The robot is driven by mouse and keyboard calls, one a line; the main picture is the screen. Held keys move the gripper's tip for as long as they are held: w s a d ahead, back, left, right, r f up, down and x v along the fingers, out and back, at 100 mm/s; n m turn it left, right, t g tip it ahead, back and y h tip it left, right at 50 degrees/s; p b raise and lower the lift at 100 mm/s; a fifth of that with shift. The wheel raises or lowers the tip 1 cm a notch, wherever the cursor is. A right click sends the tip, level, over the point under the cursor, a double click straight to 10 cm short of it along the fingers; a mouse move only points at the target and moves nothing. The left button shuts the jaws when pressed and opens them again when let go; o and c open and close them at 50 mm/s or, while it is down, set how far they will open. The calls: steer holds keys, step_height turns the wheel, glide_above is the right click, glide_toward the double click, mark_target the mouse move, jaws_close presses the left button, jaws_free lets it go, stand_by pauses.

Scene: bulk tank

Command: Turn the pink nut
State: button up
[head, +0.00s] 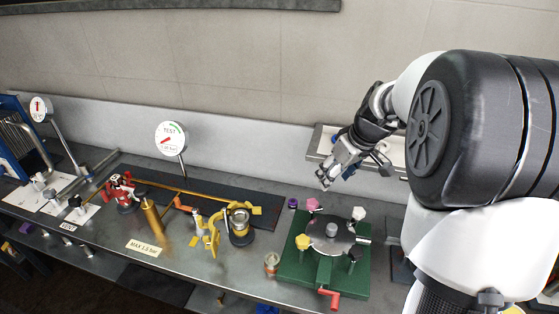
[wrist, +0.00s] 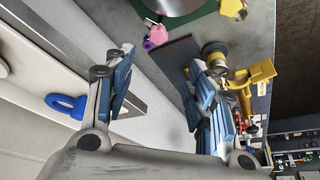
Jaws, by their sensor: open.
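The pink nut (head: 313,205) sits at the back left of a round steel lid (head: 331,232) on a green base. In the wrist view the pink nut (wrist: 157,36) shows near the top middle, at the edge of the lid. My gripper (head: 333,176) is above and behind the lid, to the upper right of the pink nut in the head view, and clear of it. In the wrist view my gripper (wrist: 160,95) has its blue-padded fingers wide apart with nothing between them.
Yellow (head: 303,242), white (head: 358,213) and black knobs also ring the lid, and a red handle (head: 329,297) is in front. A purple knob (head: 293,203) stands left of the pink nut. Yellow fittings (head: 212,236) and a copper pipe lie left. A pale tray (head: 317,141) is behind.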

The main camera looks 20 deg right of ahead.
mark_target(313, 203)
steer(key=b+x, duration=0.4)
steer(key=x, duration=1.3)
steer(key=shift+w+d+f, duration=0.1)
steer(key=shift+w+f, duration=0.15)
steer(key=shift+f, duration=0.05)
steer(key=c, duration=1.1)
steer(key=shift+o, duration=0.2)
